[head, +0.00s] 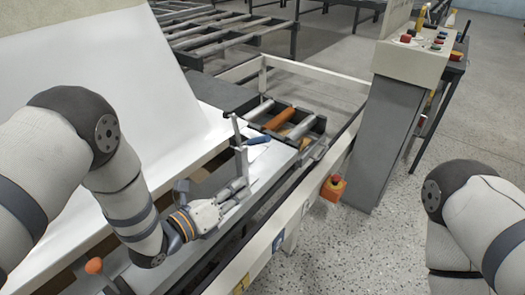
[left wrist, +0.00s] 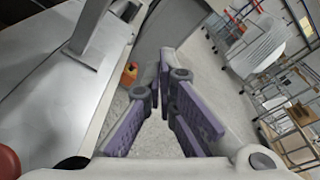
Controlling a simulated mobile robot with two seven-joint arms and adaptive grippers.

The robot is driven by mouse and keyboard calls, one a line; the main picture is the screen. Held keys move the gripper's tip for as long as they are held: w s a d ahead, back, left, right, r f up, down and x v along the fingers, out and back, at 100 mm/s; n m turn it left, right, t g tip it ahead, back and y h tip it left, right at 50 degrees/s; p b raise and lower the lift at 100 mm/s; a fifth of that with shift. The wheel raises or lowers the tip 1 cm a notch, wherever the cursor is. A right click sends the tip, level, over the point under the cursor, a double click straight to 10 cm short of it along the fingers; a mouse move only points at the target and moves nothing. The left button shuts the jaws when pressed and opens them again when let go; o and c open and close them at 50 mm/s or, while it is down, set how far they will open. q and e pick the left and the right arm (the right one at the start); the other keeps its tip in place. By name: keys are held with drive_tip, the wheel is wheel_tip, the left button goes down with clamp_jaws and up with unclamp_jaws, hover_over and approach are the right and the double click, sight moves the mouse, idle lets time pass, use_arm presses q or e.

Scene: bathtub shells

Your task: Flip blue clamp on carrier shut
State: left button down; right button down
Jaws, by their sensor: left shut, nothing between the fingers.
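The blue clamp handle (head: 258,140) sticks out to the right from a grey metal upright (head: 239,140) on the carrier (head: 262,170). The upright also shows at the upper left of the left wrist view (left wrist: 88,28). My left gripper (head: 246,186) is shut and empty, low beside the foot of the upright and below the blue handle. In the left wrist view its purple-padded fingers (left wrist: 166,62) come together at the tips with nothing between them. I cannot tell whether it touches the carrier. My right arm shows at the right edge, its gripper out of view.
A large white shell panel (head: 120,70) fills the left. Rollers (head: 285,118) lie beyond the clamp. A control pillar (head: 385,130) and an orange box (head: 333,187) stand to the right. An orange knob (head: 94,266) is at the lower left. Speckled floor (head: 370,245) is open at right.

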use_arm(q)
drive_tip(key=shift+w+d+r+m, duration=0.2)
drive_tip(key=shift+r+m, duration=0.2)
drive_tip(key=shift+m, duration=0.1)
use_arm(e)
drive_tip(key=shift+s, duration=0.1)
